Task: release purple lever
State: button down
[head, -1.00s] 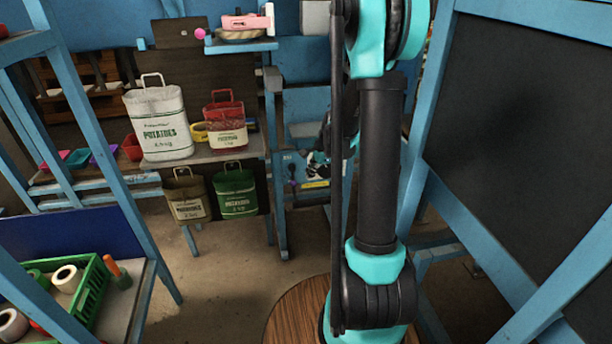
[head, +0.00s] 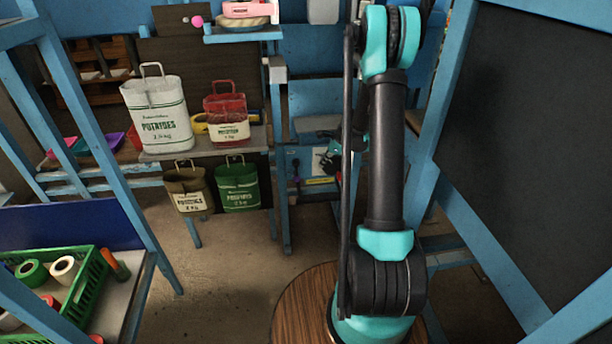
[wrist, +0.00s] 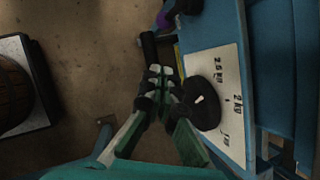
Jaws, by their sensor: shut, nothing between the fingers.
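A small purple knob (wrist: 164,19) shows at the top of the wrist view, on a dark lever beside the blue frame. In the head view a small purple spot (head: 295,178) shows left of the white panel; it is too small to make out well. My gripper (wrist: 160,72) is shut and empty, its fingertips below the purple knob in the wrist picture and apart from it. In the head view my gripper (head: 328,160) is small and partly hidden by my arm.
A black dial (wrist: 203,103) sits on a white panel (wrist: 235,130) with weight marks, right of my gripper. White (head: 158,112), red (head: 226,112), brown (head: 187,188) and green sacks (head: 238,188) are at the left. A blackboard (head: 530,130) stands right. Floor is clear between.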

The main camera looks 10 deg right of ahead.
jog(key=shift+f, duration=0.1)
jog(key=a+x, duration=0.1)
jog(key=x, duration=0.3)
jog(key=r+x, duration=0.1)
jog(key=x, duration=0.3)
jog(key=w+a+x, duration=0.1)
jog(key=x, duration=0.3)
jog(key=shift+a+f, duration=0.1)
jog(key=shift+a, duration=0.35)
jog(key=shift+w, duration=0.15)
